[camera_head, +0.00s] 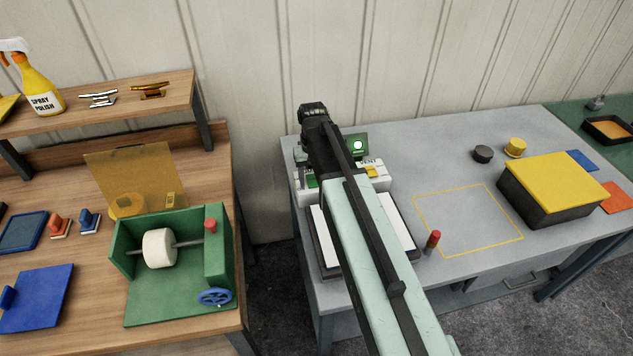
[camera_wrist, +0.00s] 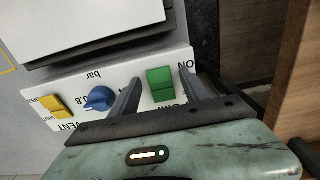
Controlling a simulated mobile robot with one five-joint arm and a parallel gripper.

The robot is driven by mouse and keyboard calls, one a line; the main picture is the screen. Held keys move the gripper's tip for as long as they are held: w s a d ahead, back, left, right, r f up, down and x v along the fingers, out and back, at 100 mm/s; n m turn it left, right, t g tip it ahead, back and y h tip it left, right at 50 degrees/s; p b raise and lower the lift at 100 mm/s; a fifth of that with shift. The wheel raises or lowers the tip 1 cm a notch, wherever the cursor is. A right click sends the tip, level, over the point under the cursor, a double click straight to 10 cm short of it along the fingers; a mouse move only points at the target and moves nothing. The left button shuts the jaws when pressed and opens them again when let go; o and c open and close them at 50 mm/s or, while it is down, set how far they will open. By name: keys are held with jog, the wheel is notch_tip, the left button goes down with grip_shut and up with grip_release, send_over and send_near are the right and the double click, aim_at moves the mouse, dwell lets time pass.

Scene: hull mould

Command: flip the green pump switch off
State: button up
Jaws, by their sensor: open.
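The green pump switch (camera_wrist: 160,84) sits on a white control panel (camera_wrist: 128,77), with "ON" lettering beside it, upside down in the wrist view. I cannot tell which way the switch is tipped. My gripper (camera_wrist: 162,92) is open, with one finger on each side of the switch in that picture; I cannot tell whether either touches it. In the head view my arm reaches over the grey table to the panel (camera_head: 379,184), hiding much of it. A bit of the green switch (camera_head: 312,181) shows beside the arm.
A yellow vent switch (camera_wrist: 50,105) and a blue knob (camera_wrist: 99,98) share the panel. A green box with a lit round lamp (camera_head: 357,145) stands behind. A white framed plate (camera_head: 397,222) lies in front. A red-topped stick (camera_head: 433,241) and a yellow-lidded box (camera_head: 553,187) are right.

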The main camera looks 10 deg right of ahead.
jog(key=shift+c, duration=0.3)
grip_shut()
jog(key=shift+w+g, duration=0.45)
jog(key=shift+g, duration=0.25)
jog(key=shift+r+g+b, duration=0.1)
jog(key=shift+g+b, duration=0.25)
jog(key=shift+g, duration=0.45)
jog(key=shift+s, duration=0.1)
jog(key=shift+o, duration=0.3)
grip_release()
